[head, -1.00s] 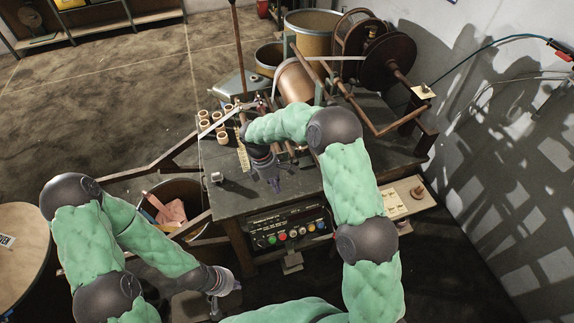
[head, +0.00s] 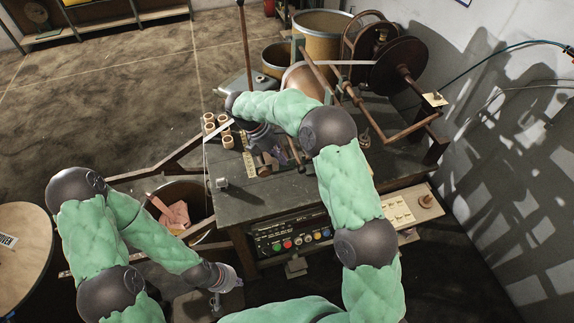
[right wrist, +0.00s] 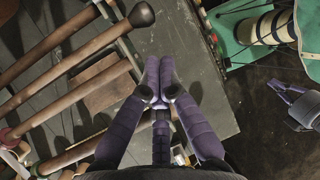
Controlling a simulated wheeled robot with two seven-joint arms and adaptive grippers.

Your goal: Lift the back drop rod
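I cannot tell which is the back drop rod. My right gripper's two purple fingers are together with nothing visible between them, beside the rod ends and not on a rod. In the head view my right forearm reaches over the machine bench (head: 270,198) and partly hides the rods. My left gripper (head: 225,292) hangs low in front of the bench, away from the rods; its finger state is unclear.
Small tan rolls (head: 222,125) stand on the bench's left side, near a small white block (head: 221,184). A button panel (head: 292,238) is on the bench front. A dark reel (head: 402,66) and drums (head: 318,35) stand behind. A bin (head: 180,208) sits at left.

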